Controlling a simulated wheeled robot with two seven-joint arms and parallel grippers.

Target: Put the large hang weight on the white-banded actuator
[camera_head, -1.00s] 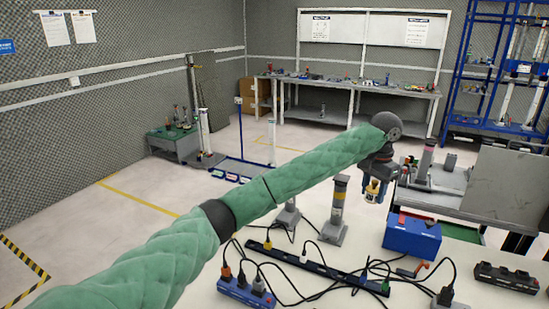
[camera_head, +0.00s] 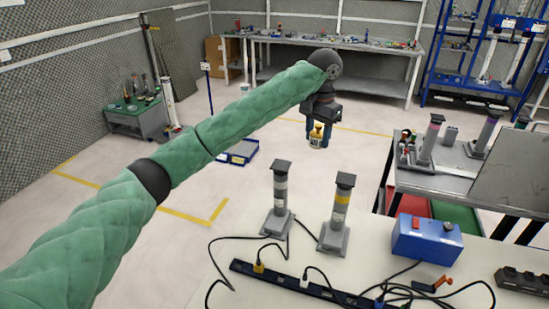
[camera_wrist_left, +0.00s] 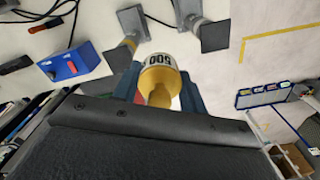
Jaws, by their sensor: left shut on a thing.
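My left gripper (camera_head: 317,134) is shut on the large hang weight (camera_head: 317,140), which is yellow with a white band. In the left wrist view the weight (camera_wrist_left: 159,78) sits between the blue fingers of the gripper (camera_wrist_left: 160,90), and its band reads 500. The white-banded actuator (camera_head: 280,190) stands upright on the table, a grey post with a flat square top and a foot. In the wrist view its top (camera_wrist_left: 209,36) is above and right of the weight, apart from it. In the head view the weight hangs beyond the actuators. My right gripper is out of view.
A yellow-banded actuator (camera_head: 341,205) stands right of the white-banded one; it also shows in the wrist view (camera_wrist_left: 127,48). A blue box (camera_head: 427,238), a black power strip (camera_head: 300,283) and loose cables lie on the white table. A grey side table (camera_head: 440,185) stands at right.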

